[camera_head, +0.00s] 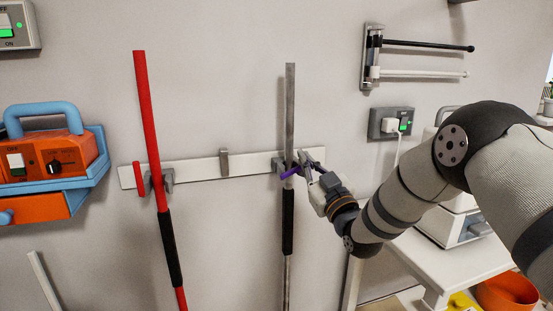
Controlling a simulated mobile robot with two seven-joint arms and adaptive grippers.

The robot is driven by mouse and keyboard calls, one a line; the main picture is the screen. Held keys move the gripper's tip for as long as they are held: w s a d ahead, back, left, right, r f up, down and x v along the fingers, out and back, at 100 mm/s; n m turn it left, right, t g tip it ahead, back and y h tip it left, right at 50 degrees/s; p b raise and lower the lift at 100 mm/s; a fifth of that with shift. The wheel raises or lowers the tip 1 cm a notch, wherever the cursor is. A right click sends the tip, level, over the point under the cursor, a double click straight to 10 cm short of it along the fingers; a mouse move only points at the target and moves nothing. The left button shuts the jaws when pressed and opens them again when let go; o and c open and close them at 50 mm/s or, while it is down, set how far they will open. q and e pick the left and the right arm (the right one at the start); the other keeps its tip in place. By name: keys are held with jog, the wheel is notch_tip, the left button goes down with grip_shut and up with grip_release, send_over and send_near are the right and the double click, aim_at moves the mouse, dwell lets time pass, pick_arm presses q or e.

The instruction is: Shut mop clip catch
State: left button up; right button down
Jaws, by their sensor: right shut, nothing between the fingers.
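A white wall rail (215,170) carries grey clips. A grey metal mop pole (290,110) with a black grip stands upright at the right clip (277,165). My right gripper (303,165) is shut and empty, right beside the pole at the purple catch. Whether its fingers touch the catch, and whether the catch is fully closed, I cannot tell. My left gripper is not in view.
A red pole (147,105) stands in the left clip, with a red catch (139,178) upright beside it. A small grey clip (224,163) sits mid-rail. A socket (391,123) and swing-arm rack (375,55) are upper right. A white table (440,272) stands lower right.

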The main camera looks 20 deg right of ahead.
jog(key=shift+d+f+m+h, duration=0.25)
jog(key=shift+m+h, duration=0.15)
jog(key=shift+m, duration=0.4)
notch_tip(320, 180, up, 5)
jog(key=p, duration=0.2)
pick_arm(q)
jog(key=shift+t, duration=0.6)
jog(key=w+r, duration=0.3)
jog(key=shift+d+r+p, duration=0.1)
jog(key=shift+p, duration=0.2)
pick_arm(e)
jog(key=a+f+v, duration=0.1)
jog(key=v, duration=0.9)
jog(key=shift+d+f, duration=0.1)
jog(key=shift+f, duration=0.05)
